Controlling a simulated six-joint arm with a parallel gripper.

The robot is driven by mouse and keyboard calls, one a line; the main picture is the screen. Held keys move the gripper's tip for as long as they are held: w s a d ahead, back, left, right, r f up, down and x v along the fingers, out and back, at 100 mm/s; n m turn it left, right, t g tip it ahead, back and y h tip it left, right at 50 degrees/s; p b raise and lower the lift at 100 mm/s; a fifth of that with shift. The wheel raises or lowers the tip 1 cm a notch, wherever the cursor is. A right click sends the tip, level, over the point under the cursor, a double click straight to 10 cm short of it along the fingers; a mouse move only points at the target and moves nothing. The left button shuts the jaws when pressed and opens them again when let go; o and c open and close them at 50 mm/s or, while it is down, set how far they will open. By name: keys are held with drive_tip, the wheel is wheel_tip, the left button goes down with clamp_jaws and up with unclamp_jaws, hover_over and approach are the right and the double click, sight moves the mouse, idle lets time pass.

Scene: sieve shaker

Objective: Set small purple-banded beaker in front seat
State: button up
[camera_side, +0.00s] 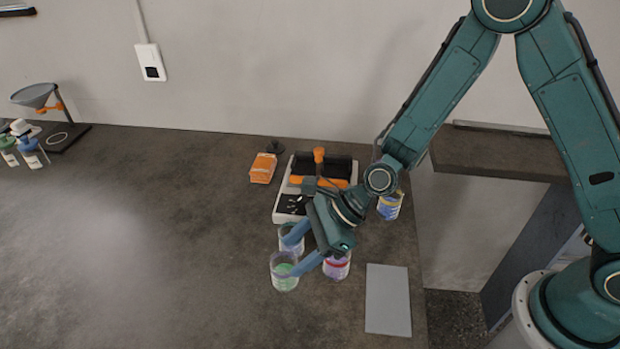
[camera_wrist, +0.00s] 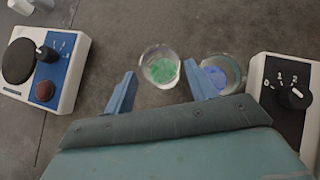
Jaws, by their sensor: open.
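My gripper (camera_side: 291,255) is open, its two blue fingers pointing down-left among the beakers in the side view. In the wrist view my gripper (camera_wrist: 160,86) has a clear beaker with green contents (camera_wrist: 160,67) just beyond the gap between its fingers. A beaker with blue contents (camera_wrist: 222,74) stands right of it, partly behind the right finger. In the side view a beaker with a reddish-purple band and purple contents (camera_side: 337,266) stands right of the fingers; it looks like the purple-banded one. The shaker (camera_side: 283,206) stands behind, partly covered by my wrist; its front seat cannot be made out.
The green beaker (camera_side: 284,272) and blue beaker (camera_side: 291,240) stand close together. A grey plate (camera_side: 387,300) lies at right, a blue-labelled container (camera_side: 390,207) behind it. An orange box (camera_side: 263,168) is beside the shaker. The wrist view shows a blue-panelled device (camera_wrist: 52,70). The left bench is mostly clear.

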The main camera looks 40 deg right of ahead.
sight(284, 262)
drive_tip(key=shift+x, duration=2.3)
drive_tip(key=c, duration=0.9)
drive_tip(key=shift+r, duration=0.25)
drive_tip(key=shift+r, duration=9.6)
drive_tip(key=shift+r, duration=0.15)
